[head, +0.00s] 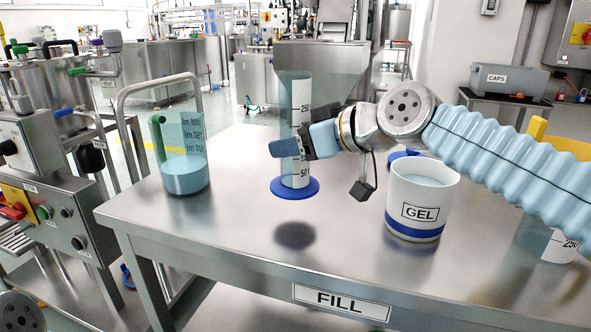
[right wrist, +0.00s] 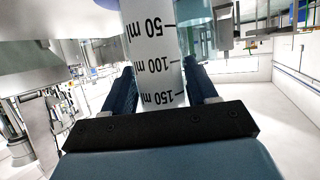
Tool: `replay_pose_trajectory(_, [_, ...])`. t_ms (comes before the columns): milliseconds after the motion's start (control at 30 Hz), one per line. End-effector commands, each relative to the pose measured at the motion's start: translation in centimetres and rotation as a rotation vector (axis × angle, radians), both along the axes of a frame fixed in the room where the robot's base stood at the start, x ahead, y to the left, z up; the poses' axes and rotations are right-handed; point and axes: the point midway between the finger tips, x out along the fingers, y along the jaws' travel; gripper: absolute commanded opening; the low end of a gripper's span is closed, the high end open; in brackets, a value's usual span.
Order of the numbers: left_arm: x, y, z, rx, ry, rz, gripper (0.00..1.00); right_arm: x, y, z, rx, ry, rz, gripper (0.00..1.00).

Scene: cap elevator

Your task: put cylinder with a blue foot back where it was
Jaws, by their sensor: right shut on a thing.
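The clear measuring cylinder (head: 294,95) with a blue foot (head: 295,189) is upright in the head view, with a white scale strip. My right gripper (head: 292,146) is shut around its middle, its arm coming in from the right. The foot is above the steel table (head: 240,235), with a dark round shadow on the tabletop below. In the right wrist view the cylinder's scale (right wrist: 155,55) stands between the two dark fingers (right wrist: 163,95), its marks upside down. My left gripper is not in view.
A beaker of blue liquid (head: 185,178) with a green handle stands at the left of the table. A white GEL tub (head: 420,205) stands right of the cylinder, with a blue object (head: 403,155) partly hidden behind. A clear graduated vessel (head: 558,245) is partly hidden at right.

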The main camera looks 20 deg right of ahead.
Motion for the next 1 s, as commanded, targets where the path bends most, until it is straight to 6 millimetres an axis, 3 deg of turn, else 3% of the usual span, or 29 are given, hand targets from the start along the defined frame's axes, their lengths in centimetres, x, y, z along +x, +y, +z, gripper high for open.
replay_pose_trajectory(200, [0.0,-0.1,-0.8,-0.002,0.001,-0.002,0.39,1.9,-0.3,-2.6,0.001,0.004,0.000,0.20])
replay_pose_trajectory(400, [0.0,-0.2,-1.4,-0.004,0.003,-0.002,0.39,1.8,-0.3,-5.1,0.000,0.000,0.000,0.20])
replay_pose_trajectory(800, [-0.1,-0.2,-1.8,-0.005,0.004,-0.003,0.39,1.8,-0.4,-5.6,0.001,-0.001,0.000,0.20])
replay_pose_trajectory(833, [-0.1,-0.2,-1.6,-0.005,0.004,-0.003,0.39,1.8,-0.4,-5.5,0.000,0.000,0.000,0.62])
replay_pose_trajectory(967, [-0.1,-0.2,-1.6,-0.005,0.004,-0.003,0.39,1.8,-0.4,-5.4,0.000,0.000,0.000,0.82])
replay_pose_trajectory(1000, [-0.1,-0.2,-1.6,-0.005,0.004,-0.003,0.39,1.8,-0.4,-5.4,0.000,0.000,0.000,0.83])
